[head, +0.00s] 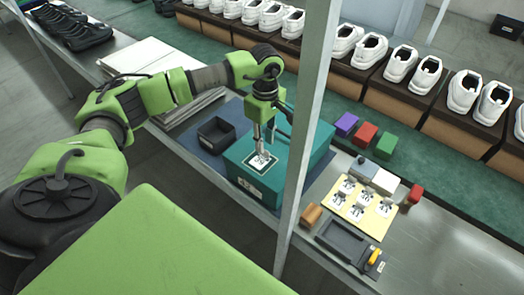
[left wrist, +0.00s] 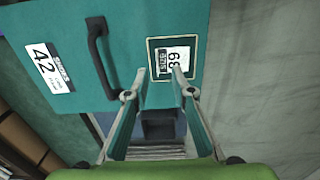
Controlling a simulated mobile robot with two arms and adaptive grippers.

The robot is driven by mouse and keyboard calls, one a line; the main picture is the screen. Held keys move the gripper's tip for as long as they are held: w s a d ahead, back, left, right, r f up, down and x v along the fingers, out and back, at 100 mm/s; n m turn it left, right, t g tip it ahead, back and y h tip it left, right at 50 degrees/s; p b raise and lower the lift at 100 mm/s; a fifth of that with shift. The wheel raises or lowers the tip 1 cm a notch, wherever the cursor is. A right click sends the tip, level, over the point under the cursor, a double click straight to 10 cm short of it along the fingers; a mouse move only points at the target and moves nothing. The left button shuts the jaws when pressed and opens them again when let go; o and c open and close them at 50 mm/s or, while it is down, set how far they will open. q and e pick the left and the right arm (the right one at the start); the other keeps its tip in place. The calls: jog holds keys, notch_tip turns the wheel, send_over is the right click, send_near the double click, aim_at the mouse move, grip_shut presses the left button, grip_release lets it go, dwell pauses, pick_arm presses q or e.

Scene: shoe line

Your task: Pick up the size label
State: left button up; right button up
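The label (head: 261,160) and box (head: 238,160) also show in the head view. My left gripper (head: 263,148) points down over the label. In the left wrist view the gripper (left wrist: 160,72) has its fingers apart with nothing held; the right fingertip overlaps the label's lower part, and contact cannot be told. My right gripper is out of view.
A black handle (left wrist: 97,50) and a "42" label (left wrist: 50,67) are on the box. A dark open tray (head: 216,134) stands to its left. A metal post (head: 308,130) crosses in front. Purple (head: 346,123), red (head: 365,134) and green (head: 385,146) blocks lie at right.

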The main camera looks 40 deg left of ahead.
aim_at(265, 150)
pick_arm(q)
notch_tip(265, 150, down, 3)
jog(key=shift+w+f+p, duration=0.15)
jog(key=shift+f+p, duration=0.05)
jog(key=shift+p, duration=0.35)
jog(key=shift+f, duration=0.15)
grip_shut()
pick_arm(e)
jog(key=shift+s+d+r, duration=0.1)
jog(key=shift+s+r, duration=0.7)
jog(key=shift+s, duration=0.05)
pick_arm(q)
jog(key=shift+r, duration=0.25)
notch_tip(265, 150, up, 8)
jog(key=b, duration=0.3)
jog(key=shift+r, duration=0.8)
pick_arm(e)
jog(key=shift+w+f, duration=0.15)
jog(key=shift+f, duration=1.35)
